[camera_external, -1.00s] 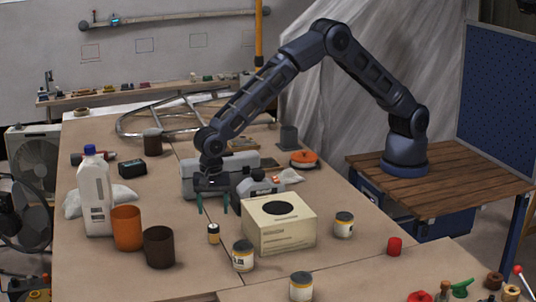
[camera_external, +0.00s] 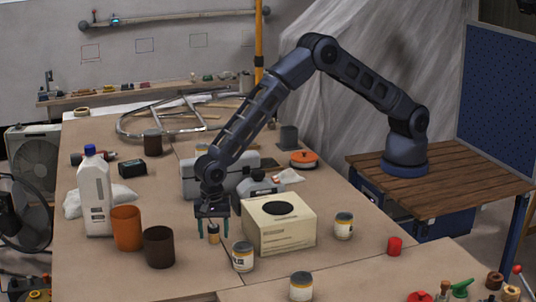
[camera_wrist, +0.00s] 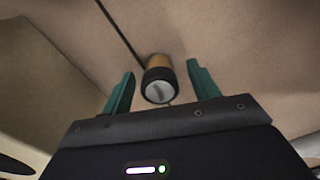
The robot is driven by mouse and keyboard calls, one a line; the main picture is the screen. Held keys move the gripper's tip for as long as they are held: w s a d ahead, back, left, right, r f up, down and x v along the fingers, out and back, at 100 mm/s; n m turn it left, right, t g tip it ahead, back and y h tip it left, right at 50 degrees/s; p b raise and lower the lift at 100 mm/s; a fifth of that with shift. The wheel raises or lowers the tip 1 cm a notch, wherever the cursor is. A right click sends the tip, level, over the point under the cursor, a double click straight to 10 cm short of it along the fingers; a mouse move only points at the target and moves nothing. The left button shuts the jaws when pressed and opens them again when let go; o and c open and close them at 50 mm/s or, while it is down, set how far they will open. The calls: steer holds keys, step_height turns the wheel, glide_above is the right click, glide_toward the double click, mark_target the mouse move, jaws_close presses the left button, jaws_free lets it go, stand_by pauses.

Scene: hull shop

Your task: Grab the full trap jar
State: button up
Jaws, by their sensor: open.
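The fingers look apart from the jar, with a gap on both sides. I cannot read whether this jar is full.
The cream box (camera_external: 279,224) stands close on the right. A labelled can (camera_external: 243,257) stands in front, and a dark brown cup (camera_external: 159,247) and an orange cup (camera_external: 127,228) to the left. A grey toolbox (camera_external: 235,176) lies behind.

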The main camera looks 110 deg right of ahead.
steer(key=c, duration=1.1)
